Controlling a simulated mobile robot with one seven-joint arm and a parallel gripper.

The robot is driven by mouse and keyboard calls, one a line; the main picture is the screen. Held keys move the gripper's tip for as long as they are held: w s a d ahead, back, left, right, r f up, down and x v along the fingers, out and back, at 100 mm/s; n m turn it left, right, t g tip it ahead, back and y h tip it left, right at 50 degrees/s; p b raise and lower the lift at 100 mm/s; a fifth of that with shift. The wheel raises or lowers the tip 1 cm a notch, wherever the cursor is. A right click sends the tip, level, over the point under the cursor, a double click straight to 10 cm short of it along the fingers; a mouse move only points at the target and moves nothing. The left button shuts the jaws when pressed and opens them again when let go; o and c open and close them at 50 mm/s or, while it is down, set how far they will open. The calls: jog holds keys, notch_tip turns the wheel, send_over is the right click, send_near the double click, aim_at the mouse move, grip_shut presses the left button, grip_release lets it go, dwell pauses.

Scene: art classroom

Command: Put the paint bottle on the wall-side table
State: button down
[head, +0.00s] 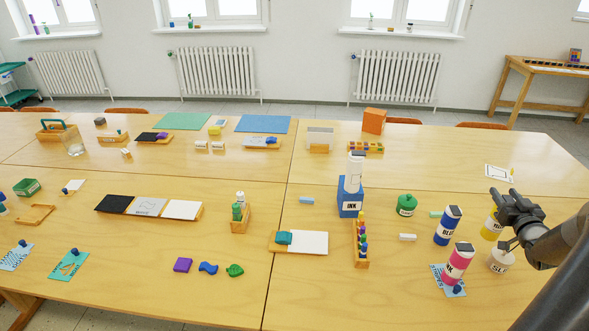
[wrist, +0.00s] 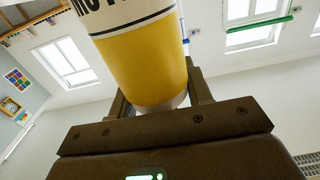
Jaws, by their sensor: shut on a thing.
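My gripper (head: 503,213) is at the right of the head view, over the right part of the near table. It is shut on a yellow paint bottle (head: 490,226) with a white upper band. In the wrist view the bottle (wrist: 148,62) fills the space between the fingers, with part of dark lettering on its white band. My gripper hides part of the bottle in the head view. Whether its base touches the table is hard to tell. A wooden table (head: 517,67) stands against the wall at the far upper right.
A blue bottle (head: 447,227), a magenta bottle (head: 458,264) and a white jar (head: 500,261) stand close to my gripper. A green pot (head: 406,205) is farther left. The wall table carries a dark tray and a small box (head: 575,55). Floor shows between the tables.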

notch_tip(320, 180, up, 18)
jog(key=w+a+n+y, duration=0.1)
jog(key=w+a+y, duration=0.1)
jog(key=w+a, duration=0.65)
jog(key=w+a+n+y, duration=0.1)
jog(key=w+a, duration=0.5)
jog(key=a, duration=0.6)
jog(key=w+a+r+n+g+y, duration=0.1)
jog(key=w+a+y, duration=0.15)
jog(key=a, duration=0.95)
jog(key=w+a+n+y, duration=0.1)
jog(key=w+a, duration=0.3)
jog(key=a, duration=0.7)
jog(key=s+a+n+g+y, duration=0.15)
jog(key=s+a, duration=0.25)
jog(key=a, duration=1.2)
jog(key=s+a+f+n+g+y, duration=0.1)
jog(key=s+a+n+y, duration=0.15)
jog(key=a, duration=1.35)
jog(key=s+a+n+g+y, duration=0.15)
jog(key=s+a, duration=0.25)
jog(key=a, duration=1.2)
notch_tip(320, 180, down, 28)
jog(key=shift+a+f+y, duration=0.15)
jog(key=shift+f+y, duration=0.05)
jog(key=shift+y, duration=0.2)
jog(key=shift+f+m, duration=0.15)
jog(key=shift+m, duration=0.1)
jog(key=c, duration=0.7)
grip_release()
